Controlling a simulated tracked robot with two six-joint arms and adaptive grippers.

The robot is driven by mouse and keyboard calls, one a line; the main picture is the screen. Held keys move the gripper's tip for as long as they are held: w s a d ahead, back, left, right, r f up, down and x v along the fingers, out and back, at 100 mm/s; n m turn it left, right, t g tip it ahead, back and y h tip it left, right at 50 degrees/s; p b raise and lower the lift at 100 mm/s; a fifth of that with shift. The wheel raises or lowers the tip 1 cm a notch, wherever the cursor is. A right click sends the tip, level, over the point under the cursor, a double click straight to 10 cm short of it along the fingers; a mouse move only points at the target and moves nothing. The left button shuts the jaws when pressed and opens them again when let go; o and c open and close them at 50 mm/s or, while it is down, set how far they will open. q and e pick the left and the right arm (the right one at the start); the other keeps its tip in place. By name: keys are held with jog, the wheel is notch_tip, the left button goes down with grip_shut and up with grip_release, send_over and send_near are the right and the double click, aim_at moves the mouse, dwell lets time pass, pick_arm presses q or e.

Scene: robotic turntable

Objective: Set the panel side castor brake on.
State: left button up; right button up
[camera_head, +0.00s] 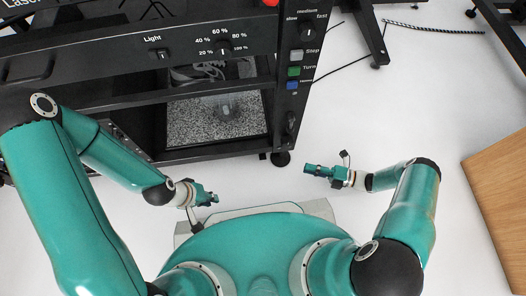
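The robotic turntable is a black frame (190,156) filling the upper left. Its control panel (294,73) is the upright strip at the right, with a dial and coloured buttons. A dark castor (281,158) sits on the floor under the panel-side corner. Its brake lever is too small to make out. My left gripper (212,198) is in front of the frame, left of the castor and apart from it. My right gripper (310,169) is just right of the castor, pointing left, with a small gap between. Neither gripper's finger opening can be made out.
A wooden surface (500,195) stands at the right edge. A black stand leg (374,40) and cables are at the back. A knob or handle (291,124) is low on the panel post, above the castor.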

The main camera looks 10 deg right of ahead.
jog(key=b+x, duration=0.1)
jog(key=x, duration=1.5)
jog(key=shift+w+a+r, duration=0.15)
jog(key=shift+a+r, duration=0.05)
jog(key=shift+a, duration=0.2)
